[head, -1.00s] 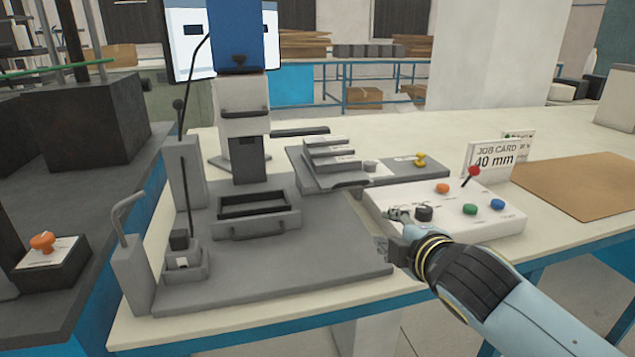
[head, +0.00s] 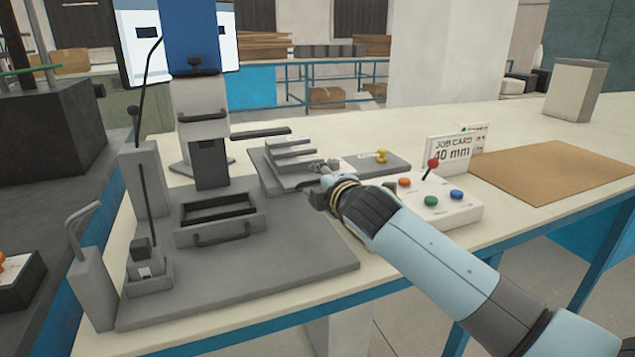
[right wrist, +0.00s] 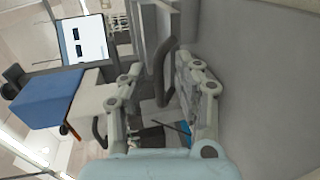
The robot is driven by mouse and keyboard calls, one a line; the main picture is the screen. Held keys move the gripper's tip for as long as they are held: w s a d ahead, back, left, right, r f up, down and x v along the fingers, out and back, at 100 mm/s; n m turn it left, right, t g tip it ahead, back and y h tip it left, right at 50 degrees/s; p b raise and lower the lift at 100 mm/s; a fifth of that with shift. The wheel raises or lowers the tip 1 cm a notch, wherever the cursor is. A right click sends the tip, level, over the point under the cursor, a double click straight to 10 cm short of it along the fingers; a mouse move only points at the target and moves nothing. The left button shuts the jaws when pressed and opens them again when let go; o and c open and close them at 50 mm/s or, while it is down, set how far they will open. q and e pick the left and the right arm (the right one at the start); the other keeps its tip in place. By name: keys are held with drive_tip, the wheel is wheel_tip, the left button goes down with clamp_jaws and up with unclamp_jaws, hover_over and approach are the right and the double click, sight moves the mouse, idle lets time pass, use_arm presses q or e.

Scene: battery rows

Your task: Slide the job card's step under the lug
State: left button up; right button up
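The job card (head: 450,148) stands upright behind the control box and reads 40 mm. A grey stepped block (head: 292,150) sits on a flat grey plate (head: 370,160) behind my right gripper; the labels on its steps are too small to read. My right gripper (head: 321,183) is at the near end of this block, hiding the part there, so I cannot pick out the lug. In the right wrist view my right gripper (right wrist: 159,68) has its fingers apart, with a dark curved bar (right wrist: 160,75) showing between or beyond them. Contact cannot be told. My left gripper is not in view.
A grey press with a blue head (head: 188,40) and a tray (head: 218,208) stands left on a grey base (head: 280,265). The control box (head: 465,210) with coloured buttons and a red-knobbed lever lies right of my gripper. A brown mat (head: 550,170) lies farther right.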

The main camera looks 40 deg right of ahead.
clamp_jaws()
idle(0.5)
drive_tip(key=s, duration=0.2)
drive_tip(key=s+a+p, duration=0.1)
drive_tip(key=s, duration=0.1)
drive_tip(key=shift+s+f, duration=0.2)
drive_tip(key=shift+s, duration=0.15)
drive_tip(key=shift+c, duration=0.5)
unclamp_jaws()
drive_tip(key=shift+s+a+r, duration=0.1)
drive_tip(key=shift+s+r, duration=0.05)
drive_tip(key=shift+s, duration=0.05)
drive_tip(key=shift+o, duration=0.5)
drive_tip(key=shift+w, duration=0.1)
